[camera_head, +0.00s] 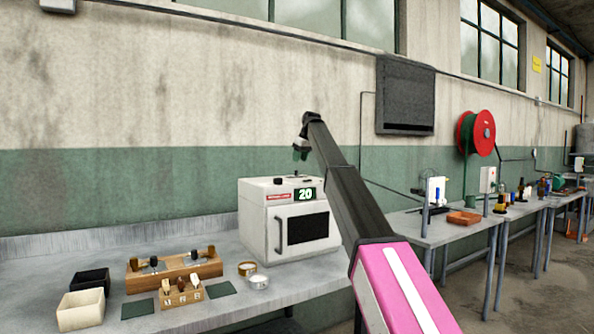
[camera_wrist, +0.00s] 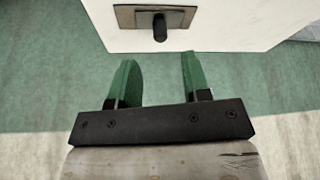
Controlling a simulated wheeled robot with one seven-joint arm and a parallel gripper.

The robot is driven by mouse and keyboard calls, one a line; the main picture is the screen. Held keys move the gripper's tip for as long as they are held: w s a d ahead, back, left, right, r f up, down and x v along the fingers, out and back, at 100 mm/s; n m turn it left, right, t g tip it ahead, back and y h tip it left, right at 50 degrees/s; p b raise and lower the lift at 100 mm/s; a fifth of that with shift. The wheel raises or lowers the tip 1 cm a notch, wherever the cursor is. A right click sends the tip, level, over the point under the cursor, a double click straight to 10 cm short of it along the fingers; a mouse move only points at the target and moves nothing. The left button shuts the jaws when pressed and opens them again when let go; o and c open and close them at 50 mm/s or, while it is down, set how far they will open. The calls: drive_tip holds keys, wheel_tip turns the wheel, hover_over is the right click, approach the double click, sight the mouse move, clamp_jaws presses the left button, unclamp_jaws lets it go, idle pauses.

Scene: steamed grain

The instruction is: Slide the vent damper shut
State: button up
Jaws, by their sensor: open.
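The white oven (camera_head: 290,222) stands on the bench with a lit display reading 20, and its door is closed. In the wrist view, a dark flat plate with a black upright knob (camera_wrist: 160,27), which looks like the vent damper, sits on the oven's white surface (camera_wrist: 215,28). In the head view a small dark knob (camera_head: 278,181) shows on the oven top; I cannot tell whether it is the same part. My gripper (camera_head: 300,153) hangs above the oven. Its green fingers (camera_wrist: 160,75) are open, empty and apart from the knob. How far the damper is slid is unclear.
Left of the oven are a wooden block with knobs (camera_head: 175,270), a small wooden rack (camera_head: 181,295), a cream box (camera_head: 80,309), a black box (camera_head: 91,280) and round tins (camera_head: 258,281). The wall stands close behind the oven.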

drive_tip(key=x, duration=0.6)
drive_tip(key=shift+r, duration=0.1)
clamp_jaws()
drive_tip(key=shift+w+d, duration=0.85)
drive_tip(key=shift+d, duration=0.3)
unclamp_jaws()
drive_tip(key=shift+d, duration=0.1)
drive_tip(key=shift+r, duration=0.15)
drive_tip(key=v, duration=1)
drive_tip(key=shift+s+r, duration=0.15)
drive_tip(key=shift+r, duration=0.1)
